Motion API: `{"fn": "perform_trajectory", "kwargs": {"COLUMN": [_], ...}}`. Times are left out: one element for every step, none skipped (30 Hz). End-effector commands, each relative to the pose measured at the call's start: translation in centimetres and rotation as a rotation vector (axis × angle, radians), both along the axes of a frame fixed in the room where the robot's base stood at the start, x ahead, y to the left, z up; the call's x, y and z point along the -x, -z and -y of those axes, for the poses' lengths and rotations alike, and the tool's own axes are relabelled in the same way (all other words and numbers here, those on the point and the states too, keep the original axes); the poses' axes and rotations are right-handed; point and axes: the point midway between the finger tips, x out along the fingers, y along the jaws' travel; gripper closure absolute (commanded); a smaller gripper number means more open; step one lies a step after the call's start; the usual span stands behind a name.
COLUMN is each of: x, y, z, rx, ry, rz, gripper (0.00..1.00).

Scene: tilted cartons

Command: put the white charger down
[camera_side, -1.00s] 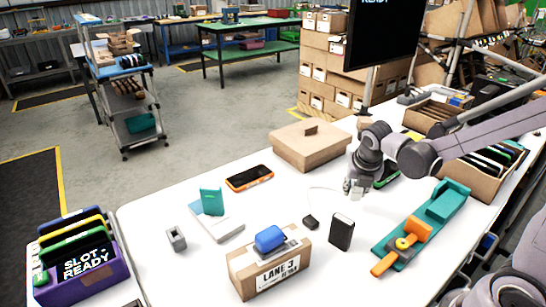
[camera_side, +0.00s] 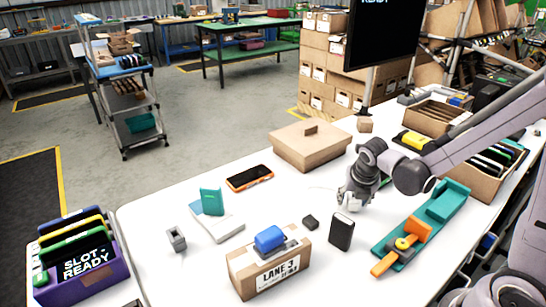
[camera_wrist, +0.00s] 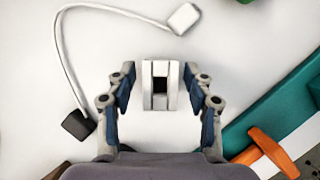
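A white block with a dark slot in its middle, which looks like the white charger (camera_wrist: 148,88), is between the fingers of my gripper (camera_wrist: 160,92) in the wrist view. White gaps show between the block and both fingers, so my gripper looks open around it. Whether it rests on the table cannot be told. In the side view, my gripper (camera_side: 346,200) points down low over the white table, behind the black upright box (camera_side: 341,231). It hides the charger there.
A white cable (camera_wrist: 62,50) joins a white plug (camera_wrist: 184,18) and a small black block (camera_wrist: 78,124). A teal holder with orange parts (camera_side: 440,207) lies to the right. The lane carton (camera_side: 262,282), phone (camera_side: 249,178) and brown box (camera_side: 305,150) stand left.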

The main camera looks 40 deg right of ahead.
Motion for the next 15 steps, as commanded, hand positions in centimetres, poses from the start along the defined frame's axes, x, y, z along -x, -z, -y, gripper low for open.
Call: {"fn": "perform_trajectory", "kwargs": {"x": [0.0, 0.0, 0.0, 0.0, 0.0, 0.0, 0.0, 0.0, 0.0, 0.1, 0.1, 0.2, 0.3, 0.4, 0.5], "y": [0.0, 0.0, 0.0, 0.0, 0.0, -0.1, -0.2, -0.3, -0.5, -0.6, -0.8, -1.2, -1.5, -1.8, -2.2], "z": [0.0, 0.0, 0.0, 0.0, 0.0, 0.0, 0.0, 0.0, 0.0, -0.1, -0.2, -0.3, -0.4, -0.4, -0.6], "rx": [0.000, 0.000, 0.000, 0.000, 0.000, 0.000, 0.000, 0.000, 0.000, 0.000, 0.000, 0.000, 0.000, 0.000, 0.000], "ry": [0.000, 0.000, 0.000, 0.000, 0.000, 0.000, 0.000, 0.000, 0.000, -0.001, -0.001, -0.001, -0.001, -0.001, -0.001], "rz": [0.000, 0.000, 0.000, 0.000, 0.000, 0.000, 0.000, 0.000, 0.000, 0.000, 0.000, 0.000, 0.000, 0.000, 0.000], "gripper": [0.48, 0.48, 0.48, 0.48, 0.48, 0.48, 0.48, 0.48, 0.48, 0.48, 0.48, 0.48, 0.48, 0.48, 0.48]}}
